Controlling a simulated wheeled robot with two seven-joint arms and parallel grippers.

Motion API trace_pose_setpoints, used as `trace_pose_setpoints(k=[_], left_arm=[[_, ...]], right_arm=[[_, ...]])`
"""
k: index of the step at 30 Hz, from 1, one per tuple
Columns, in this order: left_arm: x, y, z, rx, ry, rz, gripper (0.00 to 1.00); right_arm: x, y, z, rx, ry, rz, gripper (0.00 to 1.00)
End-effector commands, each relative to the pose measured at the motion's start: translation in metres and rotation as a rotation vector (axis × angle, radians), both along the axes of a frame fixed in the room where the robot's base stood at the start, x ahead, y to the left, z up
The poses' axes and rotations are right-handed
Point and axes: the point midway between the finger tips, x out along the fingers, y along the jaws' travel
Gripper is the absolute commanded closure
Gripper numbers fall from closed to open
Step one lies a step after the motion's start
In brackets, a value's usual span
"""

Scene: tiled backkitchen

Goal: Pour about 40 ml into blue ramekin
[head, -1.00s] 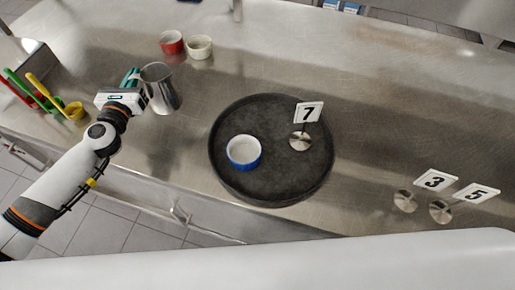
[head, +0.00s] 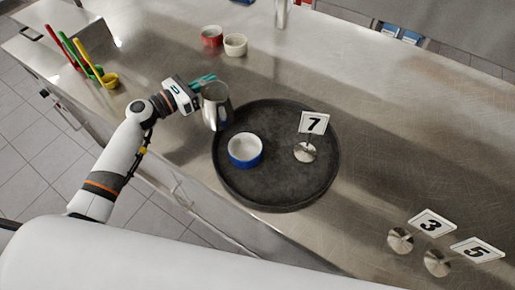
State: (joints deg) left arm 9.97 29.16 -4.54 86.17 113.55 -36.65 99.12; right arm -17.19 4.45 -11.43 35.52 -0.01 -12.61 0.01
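The blue ramekin (head: 245,150), white inside, stands upright on the left part of a round dark tray (head: 265,198). My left gripper (head: 204,86) is shut on a steel jug (head: 215,104). The jug is at the tray's upper-left rim, above and left of the blue ramekin, and looks slightly tilted. Its contents cannot be made out. The ramekin's inside looks pale, and I cannot tell whether it holds liquid. My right gripper is not in view.
A number 7 stand (head: 306,152) is on the tray, right of the ramekin. Red (head: 211,37) and white (head: 235,45) ramekins stand at the back. Coloured ladles (head: 110,80) lie at the left. Number 3 (head: 400,240) and 5 (head: 437,262) stands are at the lower right.

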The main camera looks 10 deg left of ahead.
Motion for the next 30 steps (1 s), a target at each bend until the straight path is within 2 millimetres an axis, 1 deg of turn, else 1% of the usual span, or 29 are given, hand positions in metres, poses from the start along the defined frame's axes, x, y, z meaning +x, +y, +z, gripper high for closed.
trace_pose_setpoints(k=[6,13,17,27,30], left_arm=[[-0.001,0.001,-0.001,-0.003,-0.004,-0.023,1.0],[-0.001,0.001,0.002,-0.006,0.0,-0.022,1.0],[-0.003,-0.001,0.001,-0.001,-0.001,-0.02,1.0],[-0.01,-0.009,0.002,0.112,-0.084,-0.016,1.0],[-0.014,-0.014,0.011,0.158,-0.12,-0.017,1.0]], right_arm=[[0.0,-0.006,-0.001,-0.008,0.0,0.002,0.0],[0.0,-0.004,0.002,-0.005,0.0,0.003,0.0],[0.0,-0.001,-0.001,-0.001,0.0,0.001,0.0],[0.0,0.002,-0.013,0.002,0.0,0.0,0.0],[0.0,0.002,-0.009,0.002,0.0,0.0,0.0]])
